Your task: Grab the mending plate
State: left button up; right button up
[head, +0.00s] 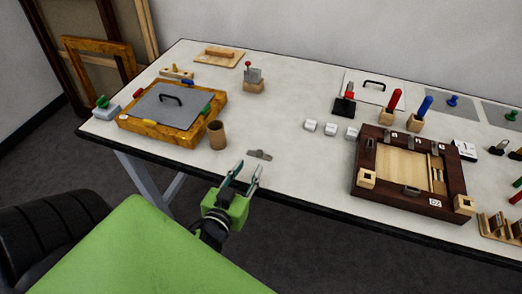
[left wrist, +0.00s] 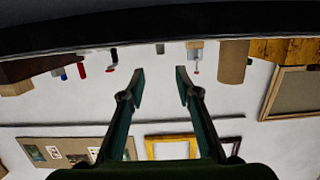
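The mending plate appears to be the small flat grey-brown metal piece (head: 259,155) lying on the white table near its front edge. My left gripper (head: 248,168) is at the front edge of the table, just short of the plate in the head view. Its two fingers are apart with nothing between them. The left wrist view also shows the left gripper (left wrist: 160,76) open and empty; I cannot make out the plate there. My right gripper is not in view.
A brown cup (head: 217,135) stands left of the plate. An orange-framed board (head: 207,122) lies farther left. White blocks (head: 331,128) and a dark wooden tray (head: 357,184) are to the right. The table (head: 285,123) is bare behind the plate.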

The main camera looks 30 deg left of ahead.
aim_at(259, 153)
pick_arm(q)
jog(key=x, duration=0.4)
jog(key=shift+w+p, duration=0.4)
jog(key=shift+x, duration=0.85)
jog(key=x, duration=0.1)
jog(key=p+x, duration=0.1)
jog(key=x, duration=0.1)
jog(key=shift+a+f, duration=0.15)
jog(key=shift+f, duration=0.2)
jog(key=shift+w+f, duration=0.15)
jog(key=shift+w, duration=0.25)
grip_shut()
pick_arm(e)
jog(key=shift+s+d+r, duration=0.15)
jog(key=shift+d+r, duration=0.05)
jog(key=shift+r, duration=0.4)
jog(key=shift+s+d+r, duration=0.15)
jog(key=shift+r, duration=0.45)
